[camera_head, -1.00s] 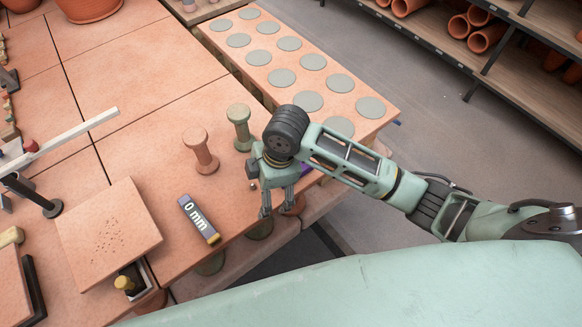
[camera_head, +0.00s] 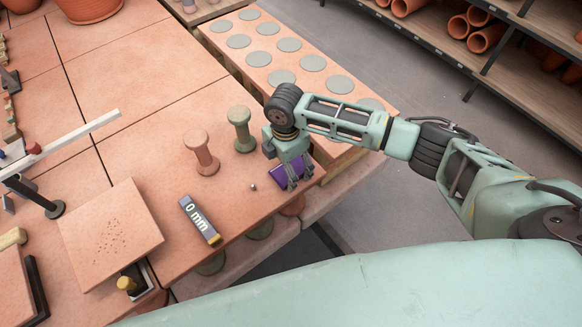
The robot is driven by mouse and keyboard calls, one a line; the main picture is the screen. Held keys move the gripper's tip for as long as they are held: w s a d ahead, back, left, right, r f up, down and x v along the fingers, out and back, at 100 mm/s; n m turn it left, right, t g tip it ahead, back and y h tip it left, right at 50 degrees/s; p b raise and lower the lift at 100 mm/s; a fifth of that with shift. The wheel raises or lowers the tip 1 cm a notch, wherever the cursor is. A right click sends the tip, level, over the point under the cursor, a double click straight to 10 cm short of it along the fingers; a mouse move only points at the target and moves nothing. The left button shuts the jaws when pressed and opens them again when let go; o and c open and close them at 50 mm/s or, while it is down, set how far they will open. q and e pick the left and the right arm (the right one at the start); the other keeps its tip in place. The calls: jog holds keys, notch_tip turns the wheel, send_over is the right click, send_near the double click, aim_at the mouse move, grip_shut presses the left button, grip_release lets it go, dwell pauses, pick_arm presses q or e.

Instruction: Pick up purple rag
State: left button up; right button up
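The purple rag (camera_head: 279,170) lies at the right edge of the terracotta-tiled table, partly hidden by my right gripper. My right gripper (camera_head: 298,185) points down over the rag, its fingertips overlapping it in the picture. The two fingers look apart, with purple showing around them. I cannot tell whether the fingertips touch the rag. My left gripper is not in view.
Two spool-shaped stands, one pink (camera_head: 201,152) and one green (camera_head: 240,129), rise left of the gripper. A "0 mm" block (camera_head: 199,219) and a tiny ball (camera_head: 253,187) lie nearer. A board with grey discs (camera_head: 311,62) stands behind.

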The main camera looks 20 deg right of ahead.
aim_at(284, 172)
jog(key=shift+f, duration=0.5)
jog(key=c, duration=1.2)
jog(key=shift+r, duration=0.2)
jog(key=shift+r, duration=0.25)
jog(key=r, duration=0.3)
jog(key=shift+s+a+r+b, duration=0.1)
jog(key=shift+a+r+b, duration=0.25)
jog(key=shift+a, duration=0.05)
jog(key=s+a+r, duration=0.1)
jog(key=a+r, duration=0.1)
jog(key=a, duration=0.1)
jog(key=s+a+r, duration=0.2)
jog(key=a, duration=0.1)
jog(key=s+a+r+b, duration=0.1)
jog(key=a+r, duration=0.1)
jog(key=a, duration=0.2)
jog(key=shift+s+r, duration=0.15)
jog(key=shift+r, duration=0.15)
